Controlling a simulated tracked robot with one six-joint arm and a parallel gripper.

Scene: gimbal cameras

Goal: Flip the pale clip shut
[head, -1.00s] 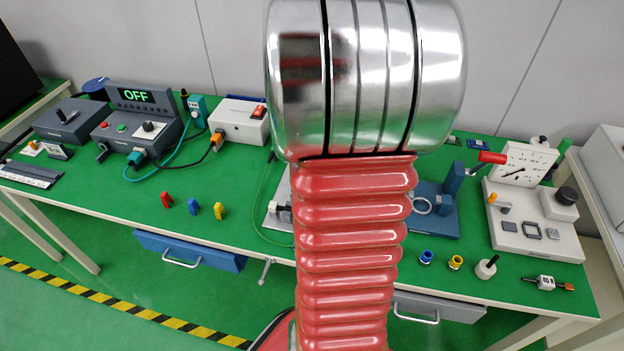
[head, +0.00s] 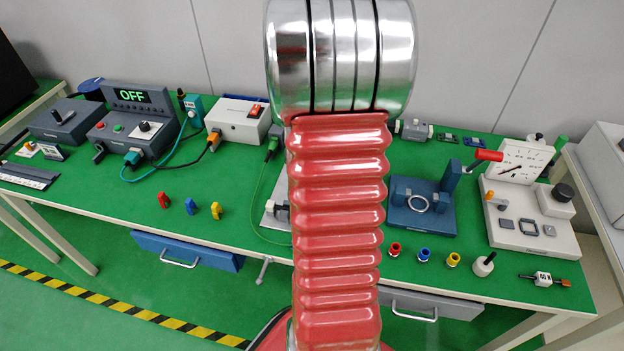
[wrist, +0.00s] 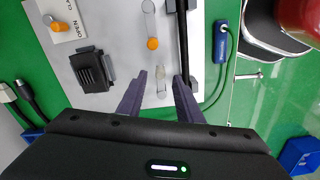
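In the wrist view a small pale clip (wrist: 161,92) lies on a light grey plate (wrist: 120,101), between and just beyond my fingers. Its exact pose is hard to tell at this size. My gripper (wrist: 160,75) is open, one dark finger on each side of the clip, with nothing held. Above the clip is an orange round piece (wrist: 152,43) with a clear strip (wrist: 149,20) above it. In the head view my arm hides my gripper and most of the plate; only the plate's left edge (head: 270,217) shows.
A black ridged block (wrist: 91,71) sits left of the clip. A black bar (wrist: 183,60) runs close by my right finger. A second orange knob (wrist: 53,23) stands at a printed label. A blue fixture (head: 437,216) stands right of my arm.

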